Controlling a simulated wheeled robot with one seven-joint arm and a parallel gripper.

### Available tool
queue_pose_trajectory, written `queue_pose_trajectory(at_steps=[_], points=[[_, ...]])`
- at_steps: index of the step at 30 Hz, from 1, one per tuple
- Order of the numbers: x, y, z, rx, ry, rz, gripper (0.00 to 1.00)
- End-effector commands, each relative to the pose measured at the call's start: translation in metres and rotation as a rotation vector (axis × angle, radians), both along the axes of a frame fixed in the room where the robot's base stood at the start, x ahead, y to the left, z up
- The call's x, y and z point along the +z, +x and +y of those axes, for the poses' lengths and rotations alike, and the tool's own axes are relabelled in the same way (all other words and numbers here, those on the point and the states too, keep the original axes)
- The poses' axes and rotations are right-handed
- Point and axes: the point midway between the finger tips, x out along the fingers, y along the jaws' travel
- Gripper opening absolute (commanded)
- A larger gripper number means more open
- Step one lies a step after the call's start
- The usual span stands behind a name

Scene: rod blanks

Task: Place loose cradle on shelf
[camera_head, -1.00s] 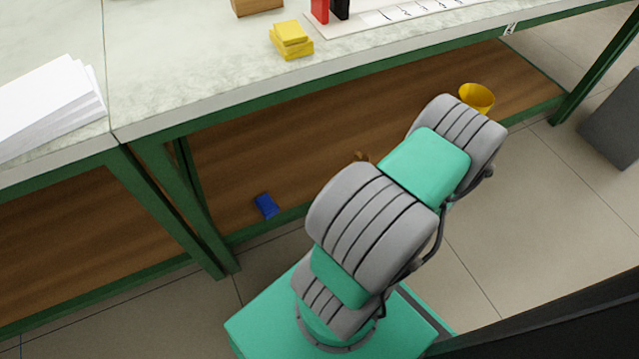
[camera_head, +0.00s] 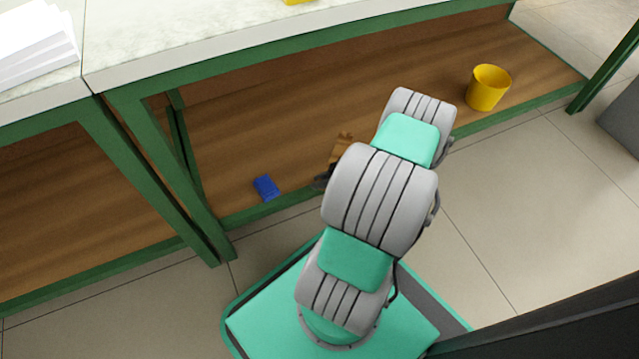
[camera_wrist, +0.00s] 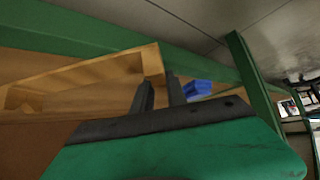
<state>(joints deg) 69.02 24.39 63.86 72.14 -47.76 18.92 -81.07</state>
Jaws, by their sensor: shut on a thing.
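The loose cradle (camera_wrist: 80,82) is a light wooden, angular piece, seen large at the left of the wrist view. In the head view a small part of the cradle (camera_head: 343,146) shows beyond my arm, over the lower wooden shelf (camera_head: 250,130). My gripper (camera_wrist: 160,88) is shut on the cradle's near end, its two dark fingers at that end. In the head view my arm hides most of the gripper. I cannot tell whether the cradle touches the shelf board.
A blue block (camera_head: 266,188) lies near the shelf's front edge, left of my gripper. A yellow cup (camera_head: 488,88) stands further right on the shelf. A green bench leg (camera_head: 165,175) stands at the left. Bare board lies between cradle and cup.

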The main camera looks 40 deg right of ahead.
Motion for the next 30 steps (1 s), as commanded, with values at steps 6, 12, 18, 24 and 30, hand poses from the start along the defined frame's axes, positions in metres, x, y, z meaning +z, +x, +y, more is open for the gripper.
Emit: queue_pose_trajectory(at_steps=[6, 12, 18, 24, 30], points=[[-0.001, 0.000, 0.000, 0.001, 0.001, 0.000, 0.26], [-0.001, 0.000, 0.000, 0.001, 0.001, -0.001, 0.40], [0.000, 0.000, 0.000, 0.001, 0.001, -0.001, 0.40], [0.021, -0.013, -0.008, -0.004, 0.001, -0.001, 0.40], [0.060, -0.046, -0.025, -0.004, -0.001, -0.002, 0.40]])
